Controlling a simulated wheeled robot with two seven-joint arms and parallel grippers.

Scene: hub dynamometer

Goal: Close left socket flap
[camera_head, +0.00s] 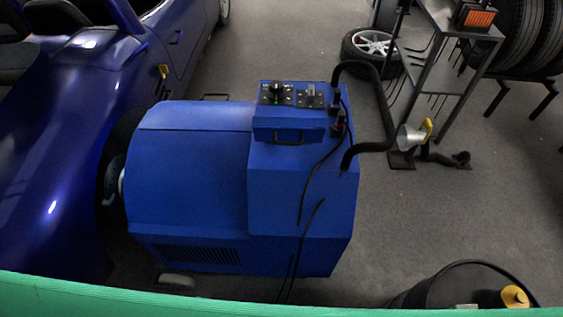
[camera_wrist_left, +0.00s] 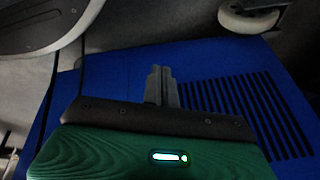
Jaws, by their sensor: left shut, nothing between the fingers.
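The blue dynamometer (camera_head: 190,150) stands on the floor beside the car. Its raised control panel (camera_head: 291,95) carries dark fittings: a round knob-like one (camera_head: 276,91) at left and a smaller block (camera_head: 312,98) at right. I cannot make out which part is the left socket flap or how it stands. In the left wrist view my left gripper (camera_wrist_left: 162,72) is shut and empty. It appears in front of the machine's blue side (camera_wrist_left: 105,75), left of the vent slots (camera_wrist_left: 245,110). The head view shows neither gripper.
Black cables and a thick hose (camera_head: 385,105) run along the machine's right side. A blue car (camera_head: 60,150) stands close at left, a metal rack (camera_head: 450,60) at upper right. A dark drum (camera_head: 450,285) is at bottom right. Floor between rack and drum is clear.

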